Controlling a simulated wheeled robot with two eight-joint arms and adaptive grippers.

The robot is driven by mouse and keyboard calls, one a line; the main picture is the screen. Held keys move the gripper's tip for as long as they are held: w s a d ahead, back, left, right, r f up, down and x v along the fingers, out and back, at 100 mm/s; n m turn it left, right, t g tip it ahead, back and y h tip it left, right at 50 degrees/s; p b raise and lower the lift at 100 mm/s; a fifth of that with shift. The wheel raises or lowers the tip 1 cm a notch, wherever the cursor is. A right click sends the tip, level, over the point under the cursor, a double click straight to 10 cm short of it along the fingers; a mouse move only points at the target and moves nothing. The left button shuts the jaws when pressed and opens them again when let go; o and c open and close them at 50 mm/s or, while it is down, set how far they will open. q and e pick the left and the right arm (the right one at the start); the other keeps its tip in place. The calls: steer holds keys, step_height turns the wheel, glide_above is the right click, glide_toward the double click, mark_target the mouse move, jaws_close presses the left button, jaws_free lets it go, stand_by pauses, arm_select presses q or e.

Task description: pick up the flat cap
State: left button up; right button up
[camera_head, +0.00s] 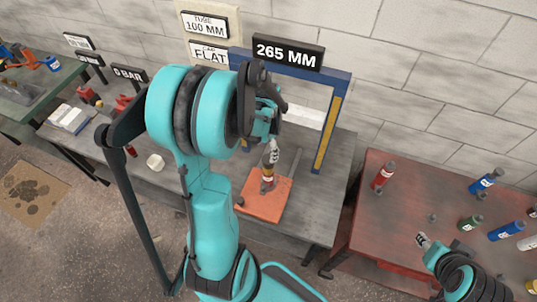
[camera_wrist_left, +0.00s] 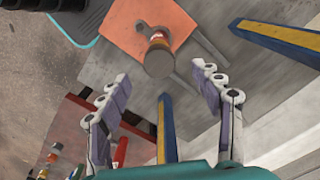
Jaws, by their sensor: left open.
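I cannot pick out the flat cap for certain. A small pale block (camera_head: 155,161) lies on the grey bench, its kind unclear. My left gripper (camera_head: 271,152) hangs above this cylinder in the head view.
A blue frame (camera_head: 340,78) with a yellow scale and a "265 MM" sign (camera_head: 288,52) spans the grey bench (camera_head: 320,215). The red bench (camera_head: 375,222) carries a red bottle (camera_head: 383,176) and several others. A sign behind reads "FLAT" (camera_head: 209,54).

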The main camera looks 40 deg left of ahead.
mark_target(267, 160)
arm_select(q)
step_height(267, 160, down, 7)
steer(key=shift+d+f+b, duration=0.1)
steer(key=shift+f+b, duration=0.05)
steer(key=shift+b, duration=0.6)
steer(key=shift+s, duration=0.1)
steer(key=c, duration=1.3)
